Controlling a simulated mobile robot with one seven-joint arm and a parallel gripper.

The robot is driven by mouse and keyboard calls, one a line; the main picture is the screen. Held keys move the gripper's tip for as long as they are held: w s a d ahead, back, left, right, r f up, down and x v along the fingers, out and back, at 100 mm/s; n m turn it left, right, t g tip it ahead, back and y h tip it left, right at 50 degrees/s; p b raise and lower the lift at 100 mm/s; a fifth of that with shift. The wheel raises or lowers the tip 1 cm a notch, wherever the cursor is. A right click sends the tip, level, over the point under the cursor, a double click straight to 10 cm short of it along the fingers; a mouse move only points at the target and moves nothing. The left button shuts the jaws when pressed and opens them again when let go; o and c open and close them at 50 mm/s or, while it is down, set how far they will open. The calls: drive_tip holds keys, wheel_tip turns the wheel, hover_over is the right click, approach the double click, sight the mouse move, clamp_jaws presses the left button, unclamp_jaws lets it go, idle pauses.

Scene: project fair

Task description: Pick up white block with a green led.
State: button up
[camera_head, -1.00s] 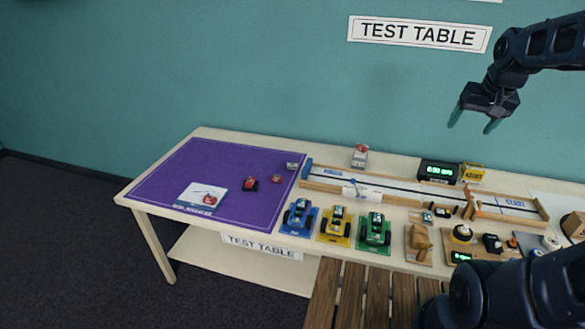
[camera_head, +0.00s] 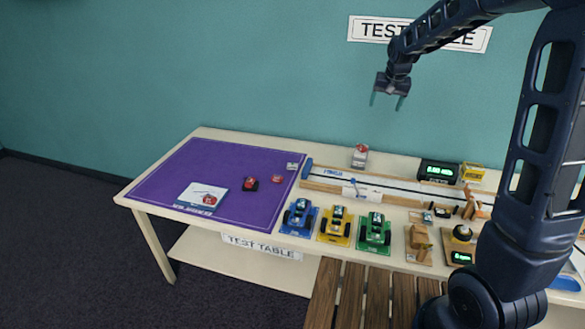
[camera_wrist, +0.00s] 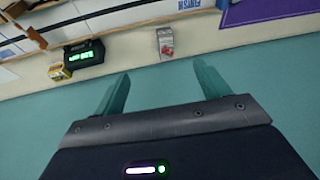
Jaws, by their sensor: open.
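A small whitish block (camera_head: 292,166) sits on the purple mat (camera_head: 225,165), near its right edge. It is too small to tell whether it bears a green led. My gripper (camera_head: 386,101) is open and empty, high above the back of the table and to the right of that block. In the wrist view my gripper (camera_wrist: 161,85) shows both teal fingers spread apart with nothing between them. The small block cannot be made out in the wrist view.
Red pieces (camera_head: 250,184) and a white booklet (camera_head: 201,196) lie on the mat. Blue, yellow and green toy cars (camera_head: 375,232) stand along the front. A track (camera_head: 390,194), a white-and-red box (camera_head: 360,156) and a display (camera_head: 438,171) are further back. My arm hides the right end.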

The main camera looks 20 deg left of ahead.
drive_tip(key=w+a+f, duration=0.5)
drive_tip(key=a+f, duration=0.2)
drive_tip(key=a, duration=0.4)
drive_tip(key=n, duration=0.2)
approach(292, 165)
drive_tip(key=x, duration=0.3)
drive_tip(key=shift+w+a+f, duration=0.1)
drive_tip(key=shift+a+f, duration=0.15)
drive_tip(key=shift+f, duration=0.05)
drive_tip(key=shift+w+d+x, duration=0.1)
drive_tip(key=shift+d+x, duration=0.05)
drive_tip(key=shift+x, duration=1.1)
drive_tip(key=shift+w+d+x, duration=0.1)
drive_tip(key=shift+x, duration=1.2)
drive_tip(key=shift+r, duration=0.1)
drive_tip(key=shift+c, duration=0.4)
drive_tip(key=c, duration=1)
